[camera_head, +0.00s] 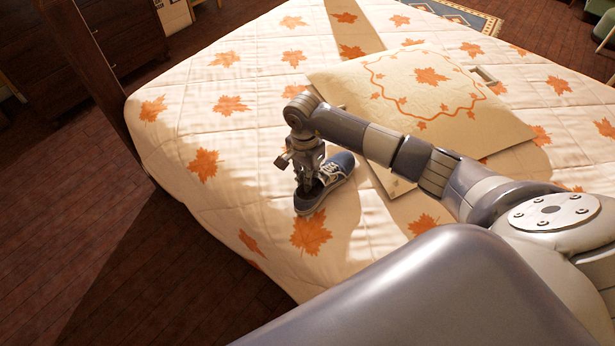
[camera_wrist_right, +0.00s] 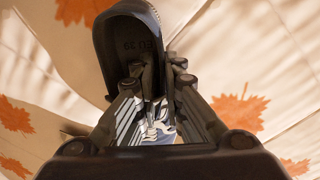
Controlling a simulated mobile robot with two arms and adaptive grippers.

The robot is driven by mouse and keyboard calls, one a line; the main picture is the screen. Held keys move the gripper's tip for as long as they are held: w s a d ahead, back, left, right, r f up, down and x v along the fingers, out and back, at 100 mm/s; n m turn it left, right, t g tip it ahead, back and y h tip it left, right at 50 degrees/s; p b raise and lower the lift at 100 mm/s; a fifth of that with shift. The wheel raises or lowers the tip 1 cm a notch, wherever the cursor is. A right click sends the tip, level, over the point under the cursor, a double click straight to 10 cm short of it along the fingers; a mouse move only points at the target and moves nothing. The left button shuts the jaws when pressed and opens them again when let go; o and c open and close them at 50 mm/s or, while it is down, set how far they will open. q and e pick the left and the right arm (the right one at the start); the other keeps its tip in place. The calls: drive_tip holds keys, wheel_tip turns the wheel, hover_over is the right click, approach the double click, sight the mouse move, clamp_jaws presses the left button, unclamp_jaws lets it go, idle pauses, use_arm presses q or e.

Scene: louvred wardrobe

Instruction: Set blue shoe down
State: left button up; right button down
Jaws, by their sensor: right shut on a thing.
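The blue shoe (camera_head: 335,170) is at the bed's near left part, with its toe pointing up and to the right in the head view. My right gripper (camera_head: 311,184) reaches down from above and is shut on the shoe near its heel opening. In the right wrist view, the shoe's dark insole with size lettering (camera_wrist_right: 131,50) shows beyond the fingers (camera_wrist_right: 152,85), and white and blue laces show between them. The shoe is at or just above the quilt; I cannot tell whether its sole touches. My left gripper is not in view.
The bed (camera_head: 215,130) has a cream quilt with orange leaves. A flat cream leaf-patterned pillow or box (camera_head: 400,75) lies right of the shoe, under my right arm. A dark bedpost (camera_head: 85,50) stands at left. Wooden floor (camera_head: 60,260) is free at lower left.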

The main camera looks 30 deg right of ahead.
drive_tip(key=shift+f, duration=0.2)
drive_tip(key=c, duration=1.7)
unclamp_jaws()
drive_tip(key=shift+r, duration=0.1)
